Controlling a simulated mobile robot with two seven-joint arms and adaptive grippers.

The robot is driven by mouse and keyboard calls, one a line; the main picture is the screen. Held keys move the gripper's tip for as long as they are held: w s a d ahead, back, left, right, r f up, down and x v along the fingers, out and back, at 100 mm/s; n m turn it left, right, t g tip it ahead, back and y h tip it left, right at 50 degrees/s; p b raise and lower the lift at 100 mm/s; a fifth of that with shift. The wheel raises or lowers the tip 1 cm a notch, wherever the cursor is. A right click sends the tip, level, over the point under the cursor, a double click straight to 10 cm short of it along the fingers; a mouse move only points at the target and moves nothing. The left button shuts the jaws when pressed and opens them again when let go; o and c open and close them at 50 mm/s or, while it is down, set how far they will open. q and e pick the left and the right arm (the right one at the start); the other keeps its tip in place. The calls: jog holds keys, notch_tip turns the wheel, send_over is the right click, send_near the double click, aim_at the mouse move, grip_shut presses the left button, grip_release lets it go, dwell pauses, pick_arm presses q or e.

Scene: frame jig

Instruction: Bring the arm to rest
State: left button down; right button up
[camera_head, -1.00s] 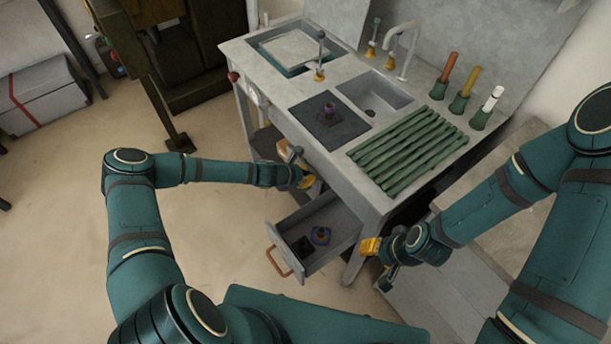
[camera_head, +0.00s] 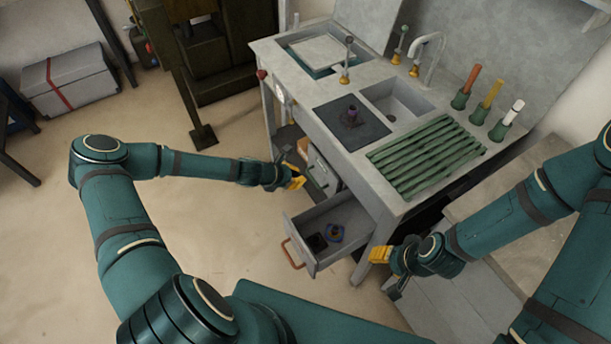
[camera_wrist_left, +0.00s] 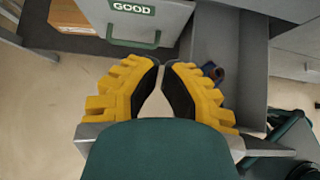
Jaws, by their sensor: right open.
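My left gripper (camera_head: 296,178) has yellow fingers and hangs in front of the workbench, left of and above the pulled-out drawer. In the left wrist view its fingers (camera_wrist_left: 161,66) are a little apart with nothing between them, so it is open and empty. Beyond them is a grey box (camera_wrist_left: 150,18) labelled GOOD with a green handle. My right gripper (camera_head: 381,254) is open, right of the drawer by the bench's front leg; its fingertips are small in view. I see nothing held in it.
The grey drawer (camera_head: 305,222) stands pulled out with a dark piece (camera_head: 316,242) and a blue round piece (camera_head: 334,233) inside. The workbench (camera_head: 345,160) carries a sink, a green slatted rack (camera_head: 425,155) and several handled tools. The floor to the left is open.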

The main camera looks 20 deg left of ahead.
pick_arm(q)
jog(key=shift+s+a+r, duration=0.15)
jog(key=shift+r, duration=0.05)
